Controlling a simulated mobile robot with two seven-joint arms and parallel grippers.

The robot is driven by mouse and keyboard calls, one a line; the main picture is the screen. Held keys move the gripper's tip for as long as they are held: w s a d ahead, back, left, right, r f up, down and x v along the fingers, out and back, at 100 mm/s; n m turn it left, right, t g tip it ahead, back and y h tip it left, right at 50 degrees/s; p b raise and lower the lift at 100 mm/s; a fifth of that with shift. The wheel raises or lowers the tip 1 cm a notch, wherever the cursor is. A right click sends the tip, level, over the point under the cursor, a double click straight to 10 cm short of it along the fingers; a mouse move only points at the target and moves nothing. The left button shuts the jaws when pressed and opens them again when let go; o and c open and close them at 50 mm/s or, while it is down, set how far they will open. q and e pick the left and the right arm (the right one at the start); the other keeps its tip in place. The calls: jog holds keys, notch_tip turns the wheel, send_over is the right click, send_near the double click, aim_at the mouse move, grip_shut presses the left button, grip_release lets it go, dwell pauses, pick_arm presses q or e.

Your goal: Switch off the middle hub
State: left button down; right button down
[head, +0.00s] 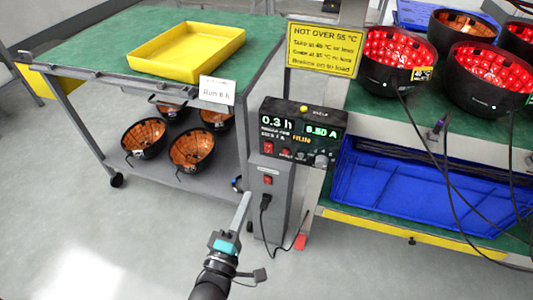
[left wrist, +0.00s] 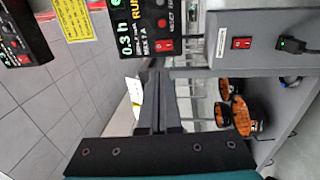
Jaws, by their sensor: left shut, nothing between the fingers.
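A grey upright box (head: 271,215) with a red rocker switch (head: 268,180) and a plugged-in black cable stands below a black control unit (head: 303,130). The unit's display reads 0.3 h and RUN, and it has its own red switch (head: 269,147). In the left wrist view the grey box's red switch (left wrist: 242,43) is right of my fingers; the unit's red switch (left wrist: 165,46) is just beyond their tips. I cannot tell which part is the middle hub. My left gripper (head: 246,197) is shut and empty, close to the grey box's left side; contact is unclear. My right gripper is out of view.
A cart with a yellow tray (head: 190,50) stands left, with several orange-lined bowls on its lower shelf. At right, red-lit black bowls (head: 397,60) stand above a blue bin (head: 420,190). Black cables hang in front of the bin. Floor at lower left is clear.

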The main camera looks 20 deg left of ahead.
aim_at(268, 146)
pick_arm(q)
jog(key=shift+r, duration=0.1)
